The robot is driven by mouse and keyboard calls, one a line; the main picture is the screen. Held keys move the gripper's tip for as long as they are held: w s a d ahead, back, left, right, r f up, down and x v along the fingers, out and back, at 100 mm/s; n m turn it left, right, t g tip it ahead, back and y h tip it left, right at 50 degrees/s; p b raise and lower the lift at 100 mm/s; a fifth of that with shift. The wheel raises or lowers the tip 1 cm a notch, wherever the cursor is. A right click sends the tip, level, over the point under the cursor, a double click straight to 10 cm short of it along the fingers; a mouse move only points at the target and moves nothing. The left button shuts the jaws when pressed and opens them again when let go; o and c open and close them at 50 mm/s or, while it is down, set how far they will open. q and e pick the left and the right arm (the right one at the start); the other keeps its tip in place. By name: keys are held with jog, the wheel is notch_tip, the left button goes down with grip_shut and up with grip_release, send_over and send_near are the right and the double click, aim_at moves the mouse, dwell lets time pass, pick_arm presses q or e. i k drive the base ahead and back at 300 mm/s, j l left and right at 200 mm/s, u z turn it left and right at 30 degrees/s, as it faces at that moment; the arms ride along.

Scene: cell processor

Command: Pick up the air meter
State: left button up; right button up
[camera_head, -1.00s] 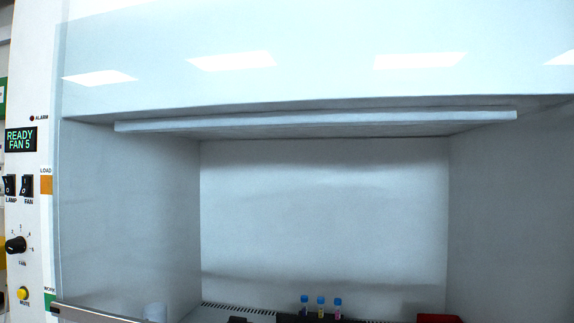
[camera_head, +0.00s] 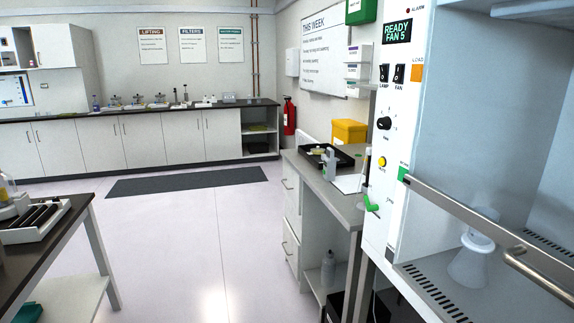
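I cannot say for sure which thing is the air meter. A small upright grey device with a pale green part (camera_head: 329,163) stands at the black tray on the side bench, right of the middle; it may be the air meter, but it is too small to tell. Neither of my grippers shows in the head view.
The side bench (camera_head: 330,192) also bears a black tray (camera_head: 346,158) and a yellow bin (camera_head: 348,131). The cabinet (camera_head: 392,150) stands at the right, with a white flask-like thing (camera_head: 469,265) inside. A dark-topped table (camera_head: 62,228) is at the left. The floor (camera_head: 185,235) between is clear.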

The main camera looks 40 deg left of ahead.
aim_at(329, 164)
jog(key=u, duration=1.1)
jog(key=i+j, duration=0.2)
jog(key=i, duration=0.2)
jog(key=i+j, duration=0.15)
jog(key=i, duration=0.3)
jog(key=i+j, duration=0.2)
jog(key=i, duration=0.2)
jog(key=i+j, duration=0.15)
jog(key=i, duration=0.25)
jog(key=j+u, duration=0.05)
